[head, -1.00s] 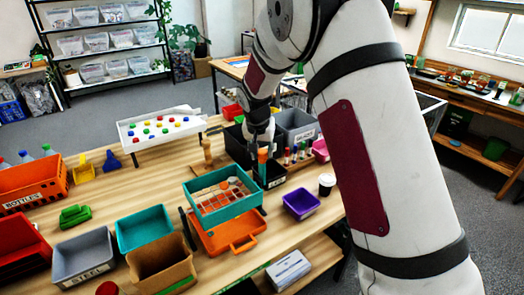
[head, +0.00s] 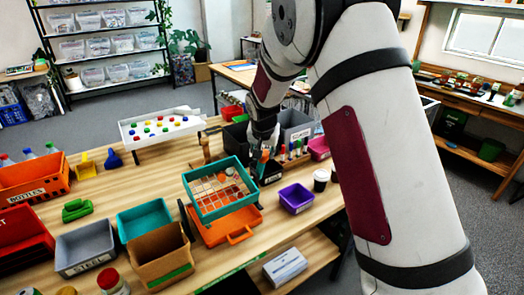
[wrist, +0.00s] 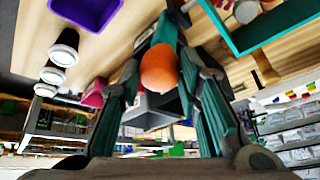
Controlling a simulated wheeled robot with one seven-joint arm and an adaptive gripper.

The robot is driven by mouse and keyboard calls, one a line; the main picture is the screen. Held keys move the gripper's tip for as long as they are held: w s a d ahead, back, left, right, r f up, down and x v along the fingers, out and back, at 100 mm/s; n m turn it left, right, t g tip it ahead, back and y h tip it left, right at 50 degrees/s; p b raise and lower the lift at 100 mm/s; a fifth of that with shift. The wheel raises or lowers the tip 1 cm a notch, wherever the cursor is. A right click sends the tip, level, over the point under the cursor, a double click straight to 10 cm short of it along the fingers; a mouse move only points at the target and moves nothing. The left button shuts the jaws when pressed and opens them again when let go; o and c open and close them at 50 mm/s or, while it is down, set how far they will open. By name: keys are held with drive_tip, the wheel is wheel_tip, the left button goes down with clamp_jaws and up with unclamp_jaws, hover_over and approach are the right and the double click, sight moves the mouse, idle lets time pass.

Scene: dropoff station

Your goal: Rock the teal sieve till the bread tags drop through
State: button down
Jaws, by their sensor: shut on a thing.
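The teal sieve (head: 247,200) has a square rim and a pale grid. It sits over the orange tray (head: 243,232), its far side a little raised. A few orange and pale pieces (head: 231,173) lie inside toward its far right; I cannot tell for sure which are bread tags. My gripper (head: 262,155) is at the sieve's far right corner, shut on an orange-ended teal handle, which shows between the fingers in the wrist view (wrist: 158,72). Part of the sieve rim (wrist: 272,40) shows at the upper right there. The tray's inside is mostly hidden under the sieve.
A purple bin (head: 297,198) and a dark cup (head: 321,180) stand right of the sieve. A teal bin (head: 145,219), cardboard box (head: 160,255) and grey steel bin (head: 84,248) stand left. A white tray of coloured pieces (head: 160,126) is behind. Grey bins crowd behind my gripper.

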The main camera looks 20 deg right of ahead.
drive_tip(key=shift+s+d+f+p, duration=0.1)
drive_tip(key=shift+s+d+f, duration=0.15)
drive_tip(key=shift+s+f, duration=0.25)
drive_tip(key=shift+s+d+f+p, duration=0.15)
drive_tip(key=shift+s+d+f, duration=0.15)
drive_tip(key=shift+s, duration=0.4)
drive_tip(key=shift+s+d+f+p, duration=0.1)
drive_tip(key=shift+s+d+f, duration=0.2)
drive_tip(key=shift+s, duration=0.3)
drive_tip(key=shift+s+f, duration=0.1)
drive_tip(key=shift+f, duration=0.05)
drive_tip(key=c, duration=1.2)
unclamp_jaws()
drive_tip(key=shift+d, duration=0.1)
drive_tip(key=shift+w+a+r, duration=0.2)
drive_tip(key=shift+a, duration=0.05)
drive_tip(key=shift+r, duration=0.15)
drive_tip(key=v, duration=1.1)
drive_tip(key=shift+s+r, duration=0.15)
drive_tip(key=shift+r, duration=0.15)
